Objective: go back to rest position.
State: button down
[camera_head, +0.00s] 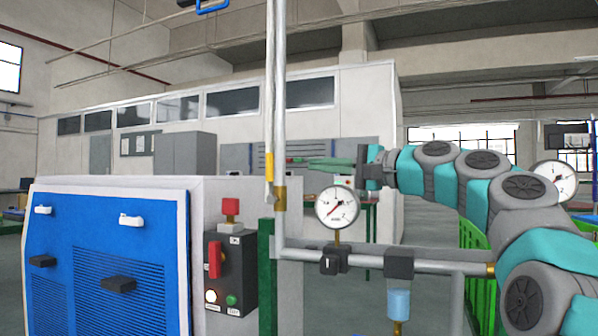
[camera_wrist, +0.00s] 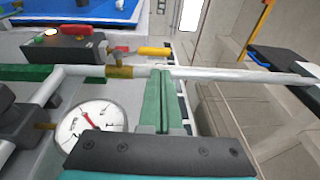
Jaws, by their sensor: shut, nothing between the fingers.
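My gripper (camera_head: 314,164) is at the end of my teal and grey arm, which reaches in from the right in the head view. Its green fingers point left, just right of the vertical pipe (camera_head: 280,110) in the picture and above the pressure gauge (camera_head: 337,207). In the wrist view my gripper (camera_wrist: 160,74) shows its two green fingers lying together, shut and empty. They overlap the pipe (camera_wrist: 220,75) in that view; I cannot tell whether they touch it. The gauge (camera_wrist: 85,122) is partly hidden behind my gripper body.
A blue-panelled generator (camera_head: 105,250) stands at left. Its control box (camera_head: 230,270) has a red switch and a lit lamp. A yellow-handled valve (camera_head: 269,167) is on the pipe. A second gauge (camera_head: 553,180) is at right.

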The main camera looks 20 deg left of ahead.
jog(key=v, duration=0.5)
jog(key=s+d+f+g+h, duration=0.1)
jog(key=s+f+h, duration=0.25)
jog(key=f, duration=0.65)
jog(key=s+d+f+n+g+h, duration=0.1)
jog(key=s+d+f+h, duration=0.3)
jog(key=f, duration=0.6)
jog(key=s+a+f+h, duration=0.15)
jog(key=s+f, duration=0.35)
jog(key=f, duration=0.6)
jog(key=s+d+f+n+g+h, duration=0.1)
jog(key=s+d+f+h, duration=0.3)
jog(key=s+d+f, duration=0.7)
jog(key=s+d+f+n+g+h, duration=0.1)
jog(key=s+d+f+g+h, duration=0.3)
jog(key=s+d+f, duration=0.8)
jog(key=s+f+h, duration=0.1)
jog(key=s, duration=0.3)
jog(key=shift+f, duration=0.25)
